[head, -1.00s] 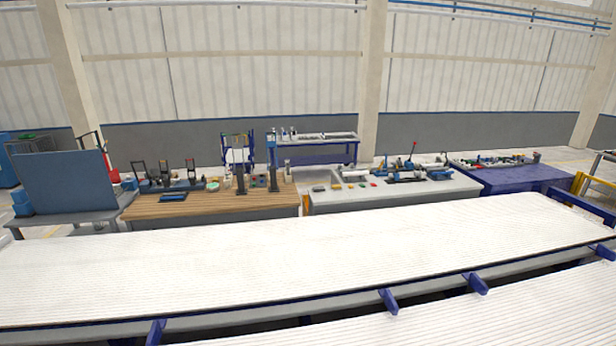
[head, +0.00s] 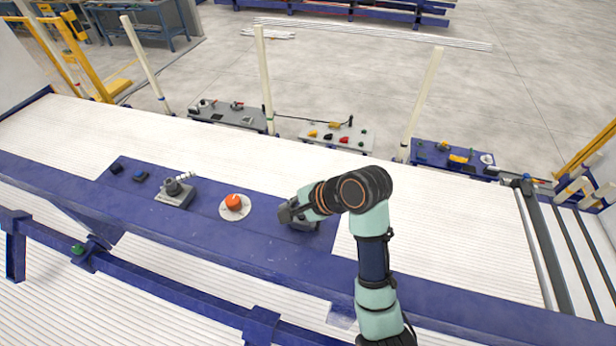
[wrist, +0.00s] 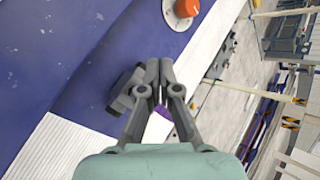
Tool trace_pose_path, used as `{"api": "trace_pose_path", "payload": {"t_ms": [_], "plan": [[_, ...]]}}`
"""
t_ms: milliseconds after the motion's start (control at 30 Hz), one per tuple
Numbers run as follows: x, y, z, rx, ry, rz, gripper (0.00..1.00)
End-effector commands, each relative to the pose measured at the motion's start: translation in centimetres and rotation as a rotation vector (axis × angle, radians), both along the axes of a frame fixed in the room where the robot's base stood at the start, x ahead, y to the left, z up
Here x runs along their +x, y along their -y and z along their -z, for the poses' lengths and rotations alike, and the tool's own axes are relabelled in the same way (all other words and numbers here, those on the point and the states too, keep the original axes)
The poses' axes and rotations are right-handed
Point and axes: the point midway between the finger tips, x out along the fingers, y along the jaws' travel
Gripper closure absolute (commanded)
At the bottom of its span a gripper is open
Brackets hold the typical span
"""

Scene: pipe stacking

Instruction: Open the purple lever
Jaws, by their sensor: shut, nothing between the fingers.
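My gripper (head: 289,213) is shut and empty, at a dark grey box (head: 304,224) on the blue panel in the head view. In the wrist view my gripper (wrist: 159,84) points up the picture with its fingers together. A small purple piece (wrist: 157,124), likely part of the purple lever, shows between and behind the fingers. The dark grey box (wrist: 127,92) is just left of the fingers. Most of the purple piece is hidden, so I cannot tell the lever's position or whether my fingers touch it.
Further left are a grey box with a handle (head: 175,191) and a small blue button (head: 139,176). The white slatted surface (head: 455,215) to the right is mostly clear.

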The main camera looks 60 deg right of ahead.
Motion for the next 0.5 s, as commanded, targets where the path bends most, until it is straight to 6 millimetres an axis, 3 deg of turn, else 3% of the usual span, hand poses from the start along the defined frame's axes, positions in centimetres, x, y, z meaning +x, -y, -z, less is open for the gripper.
{"api": "trace_pose_path", "payload": {"t_ms": [33, 100, 200, 333, 500], "plan": [[-3.3, 4.1, -0.6, 0.168, -0.015, 0.161, 1.0], [-7.2, 7.5, -1.0, 0.385, -0.031, 0.341, 1.0], [-11.4, 10.4, -1.6, 0.595, -0.041, 0.513, 1.0], [-14.1, 11.8, -2.1, 0.726, -0.047, 0.618, 1.0], [-14.1, 11.8, -1.8, 0.744, -0.049, 0.629, 1.0]]}}
